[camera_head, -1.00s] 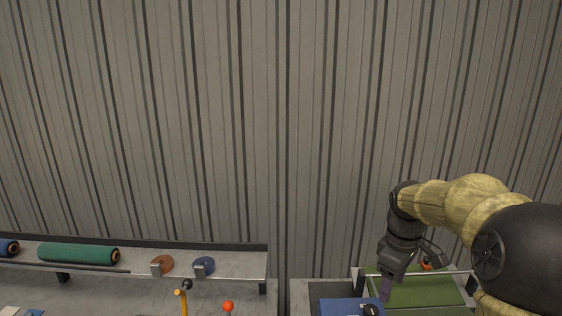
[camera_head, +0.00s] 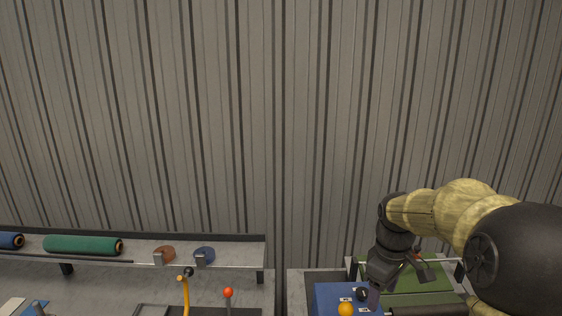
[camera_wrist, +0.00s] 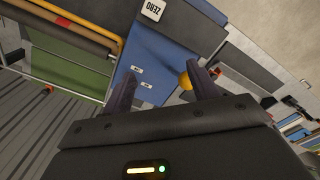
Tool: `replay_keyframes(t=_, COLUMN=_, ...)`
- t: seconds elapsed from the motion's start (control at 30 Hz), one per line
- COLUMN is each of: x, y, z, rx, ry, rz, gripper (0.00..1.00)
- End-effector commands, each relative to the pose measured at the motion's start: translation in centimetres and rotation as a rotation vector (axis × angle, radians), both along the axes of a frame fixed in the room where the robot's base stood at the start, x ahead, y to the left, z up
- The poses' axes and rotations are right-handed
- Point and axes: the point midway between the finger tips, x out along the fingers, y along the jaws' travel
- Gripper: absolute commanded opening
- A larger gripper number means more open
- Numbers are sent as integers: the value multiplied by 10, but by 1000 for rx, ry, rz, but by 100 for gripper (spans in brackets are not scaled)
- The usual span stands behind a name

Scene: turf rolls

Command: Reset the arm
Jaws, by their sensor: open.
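My gripper (camera_wrist: 162,90) is open, its two dark fingers apart, with nothing between them that I can see held. In the wrist view the fingers point toward a blue box (camera_wrist: 175,45) with small white labels. An orange ball-shaped knob (camera_wrist: 185,81) shows close to one finger; I cannot tell whether they touch. In the head view my gripper is low at the right, over the blue box (camera_head: 328,296), with the orange knob (camera_head: 345,309) in front. My arm reaches in from the right edge.
A green turf sheet (camera_head: 405,280) lies behind a metal bar at the right. A shelf (camera_head: 140,252) at the left holds a green roll (camera_head: 83,245), a brown reel (camera_head: 165,253) and a blue reel (camera_head: 205,253). A red-knobbed lever (camera_head: 228,293) and a yellow post (camera_head: 184,292) stand before it.

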Motion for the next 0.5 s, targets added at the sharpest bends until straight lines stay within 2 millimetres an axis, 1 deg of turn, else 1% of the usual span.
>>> replay_keyframes(t=0.27, x=-23, y=24, z=-31, rx=-4, ry=-38, rz=-133, gripper=60)
replay_keyframes(t=0.37, x=-37, y=35, z=-46, rx=0, ry=-59, rz=-206, gripper=60)
replay_keyframes(t=0.47, x=-57, y=46, z=-66, rx=10, ry=-89, rz=-312, gripper=60)
replay_keyframes(t=0.5, x=-67, y=50, z=-74, rx=17, ry=-105, rz=-363, gripper=60)
